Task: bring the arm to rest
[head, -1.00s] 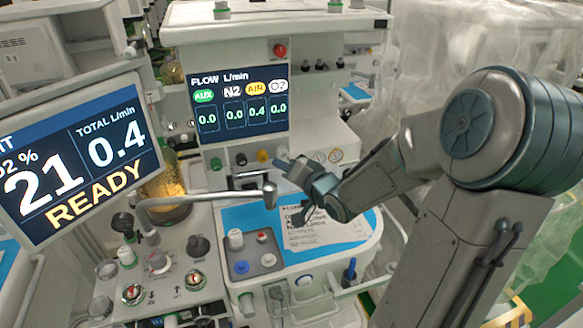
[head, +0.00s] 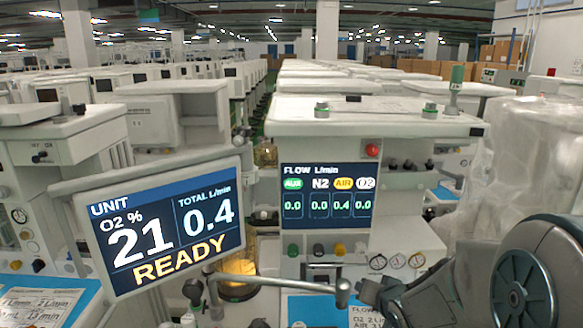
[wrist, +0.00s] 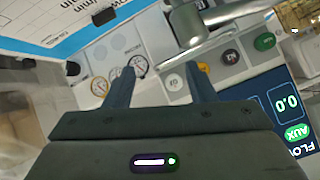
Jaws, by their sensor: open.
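My gripper (head: 372,292) is at the lower right of the head view, in front of the cart's lower panel and just right of the grey bar's end. In the wrist view my gripper (wrist: 158,76) has its two fingers apart with nothing between them. A row of flow knobs lies beyond the fingertips: a green knob (wrist: 264,42), a black knob (wrist: 230,56) and an orange knob (wrist: 203,70). The fingers appear apart from the knobs. My arm comes in from the right edge of the head view.
The grey bar (head: 280,284) runs close to my gripper. The flow screen (head: 327,204) reads AIR 0.4, the others 0.0. The unit screen (head: 160,226) reads 21, 0.4 and READY. Plastic-wrapped equipment (head: 530,165) stands at right. Rows of carts fill the back.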

